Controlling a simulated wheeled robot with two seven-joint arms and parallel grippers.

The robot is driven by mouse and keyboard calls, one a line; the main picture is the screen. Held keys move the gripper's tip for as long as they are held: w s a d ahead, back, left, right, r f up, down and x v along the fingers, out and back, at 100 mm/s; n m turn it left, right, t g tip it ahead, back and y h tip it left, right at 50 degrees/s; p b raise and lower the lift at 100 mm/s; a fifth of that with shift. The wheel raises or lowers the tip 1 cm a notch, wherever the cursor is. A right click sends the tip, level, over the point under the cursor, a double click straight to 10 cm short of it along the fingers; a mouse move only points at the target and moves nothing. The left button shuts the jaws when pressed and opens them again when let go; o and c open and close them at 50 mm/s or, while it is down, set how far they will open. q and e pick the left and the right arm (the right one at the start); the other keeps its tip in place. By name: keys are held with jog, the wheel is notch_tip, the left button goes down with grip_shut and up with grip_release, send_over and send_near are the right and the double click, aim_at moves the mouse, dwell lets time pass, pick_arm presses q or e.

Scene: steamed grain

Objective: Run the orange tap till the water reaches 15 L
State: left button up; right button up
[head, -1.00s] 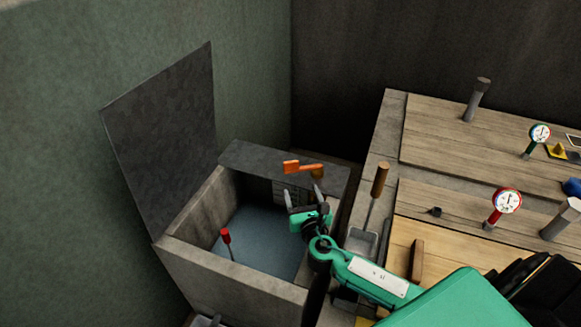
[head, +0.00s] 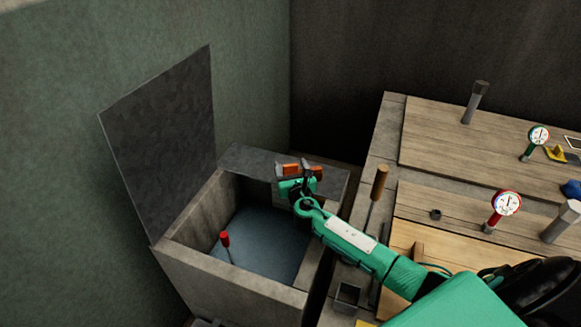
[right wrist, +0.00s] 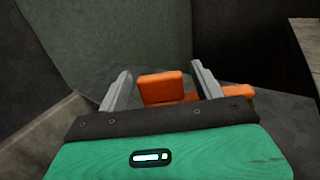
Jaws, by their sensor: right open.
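The orange tap (head: 291,169) is at the back rim of the stone tank (head: 225,276). Its orange handle also shows in the right wrist view (right wrist: 161,88). My right gripper (head: 299,176) is at the tap, open, with the handle between its two fingers in the wrist view (right wrist: 162,88); I cannot tell whether they touch it. Blue-grey water (head: 262,238) covers the tank's inside. A red-topped stick (head: 225,240) stands in the water. My gripper and arm hide the back inner wall, so no level mark is readable. My left gripper is not in view.
The dark tank lid (head: 165,140) stands open at the left. On the right is a counter with wooden boards (head: 480,150), a red gauge (head: 507,203), a green gauge (head: 538,135) and a wooden-handled tool (head: 379,182). Walls close off the back and left.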

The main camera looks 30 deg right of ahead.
jog(key=shift+w, duration=0.2)
jog(key=c, duration=1.4)
